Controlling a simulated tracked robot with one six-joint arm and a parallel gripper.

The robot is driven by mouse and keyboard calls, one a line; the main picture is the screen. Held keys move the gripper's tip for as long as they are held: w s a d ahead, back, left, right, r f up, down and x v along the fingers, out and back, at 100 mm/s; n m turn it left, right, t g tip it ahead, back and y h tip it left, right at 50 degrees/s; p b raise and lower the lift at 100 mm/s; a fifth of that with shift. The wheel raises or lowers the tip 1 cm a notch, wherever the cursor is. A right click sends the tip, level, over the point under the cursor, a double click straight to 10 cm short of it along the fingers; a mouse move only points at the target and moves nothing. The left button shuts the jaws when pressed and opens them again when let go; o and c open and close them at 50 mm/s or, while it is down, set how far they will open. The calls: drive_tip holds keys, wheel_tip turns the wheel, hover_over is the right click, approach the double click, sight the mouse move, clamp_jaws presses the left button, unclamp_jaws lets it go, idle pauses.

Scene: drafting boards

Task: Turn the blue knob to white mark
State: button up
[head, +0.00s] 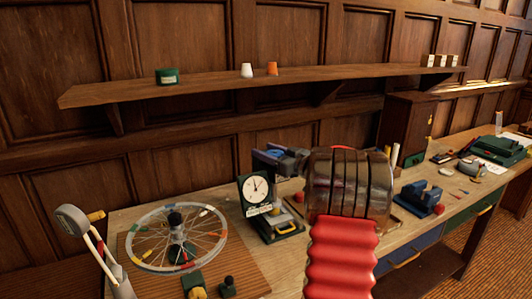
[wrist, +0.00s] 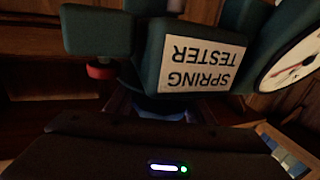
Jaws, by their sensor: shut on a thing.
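The green spring tester (head: 256,211) stands on the bench, with a white round dial (head: 256,188) facing me. In the wrist view its "SPRING TESTER" label (wrist: 200,65) is upside down and part of the dial (wrist: 297,62) shows at the right. My gripper (head: 279,160) is beside the top of the tester. It is shut on the blue knob, a small dark-blue piece of which (wrist: 160,106) shows under the label. Most of the knob is hidden, and I cannot make out the white mark or the knob's angle.
A spoked wheel (head: 152,242) on a wooden board is left of the tester. A blue device (head: 423,198) and other tools stand to the right. A wall shelf (head: 210,83) with a green tin and small cups runs above. A red knob (wrist: 100,71) is close in the wrist view.

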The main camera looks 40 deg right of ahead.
sight(263, 164)
drive_tip(key=shift+w+a+n+y, duration=0.15)
drive_tip(key=shift+n+y, duration=0.25)
drive_tip(key=shift+y, duration=0.2)
drive_tip(key=shift+s+a+n+g+y, duration=0.1)
drive_tip(key=shift+a+n+g+y, duration=0.2)
drive_tip(key=shift+n+y, duration=0.65)
drive_tip(key=shift+s+a+n+g+y, duration=0.15)
drive_tip(key=shift+n+g+y, duration=0.4)
drive_tip(key=shift+y, duration=0.75)
drive_tip(key=shift+w+a+n+g+y, duration=0.1)
drive_tip(key=shift+a+n+g+y, duration=0.15)
drive_tip(key=shift+n+y, duration=0.75)
drive_tip(key=shift+s+a+n+g+y, duration=0.15)
drive_tip(key=shift+n+g+y, duration=0.35)
drive_tip(key=shift+y, duration=0.3)
drive_tip(key=shift+s+a+n+g+y, duration=0.15)
drive_tip(key=shift+n+g+y, duration=0.35)
drive_tip(key=shift+y, duration=0.25)
drive_tip(key=shift+s+a+n+g+y, duration=0.15)
drive_tip(key=shift+n+g+y, duration=0.35)
drive_tip(key=shift+y, duration=0.3)
drive_tip(key=shift+s+a+r+n+g+y, duration=0.1)
drive_tip(key=shift+s+a+n+g+y, duration=0.05)
drive_tip(key=shift+n+g+y, duration=0.55)
drive_tip(key=shift+s+a+r+n+g+y, duration=0.15)
drive_tip(key=shift+n+g+y, duration=0.3)
drive_tip(key=shift+g, duration=0.35)
drive_tip(key=o, duration=1.1)
drive_tip(key=shift+f, duration=0.2)
drive_tip(key=shift+c, duration=0.2)
